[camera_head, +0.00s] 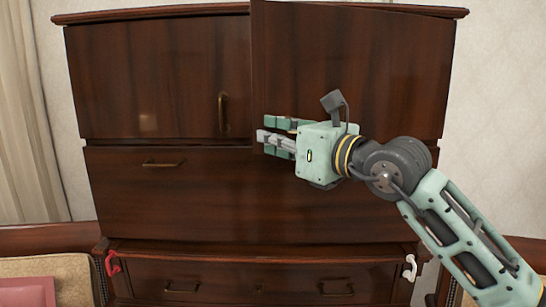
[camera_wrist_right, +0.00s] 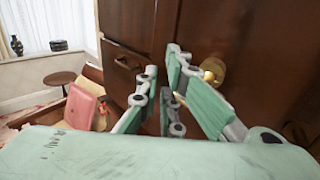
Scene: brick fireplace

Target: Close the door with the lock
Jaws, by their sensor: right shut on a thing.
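The dark wooden cabinet's upper right door (camera_head: 350,70) stands ajar, its panel forward of the upper left door (camera_head: 150,80). In the right wrist view, a round brass lock (camera_wrist_right: 212,70) shows on the right door's face, partly behind a finger. My right gripper (camera_head: 268,138) is at this door's left edge, below mid-height. It also shows in the right wrist view (camera_wrist_right: 182,98), its green fingers close together beside the lock. It is shut on part of the door; the fingers hide exactly which part. My left gripper is not in view.
The left door has a brass handle (camera_head: 222,110). Wide drawers (camera_head: 200,190) lie below, with a red handle-like thing (camera_head: 112,264) and a white one (camera_head: 410,267) at the lower sides. A small round table (camera_wrist_right: 62,78) stands at left in the wrist view.

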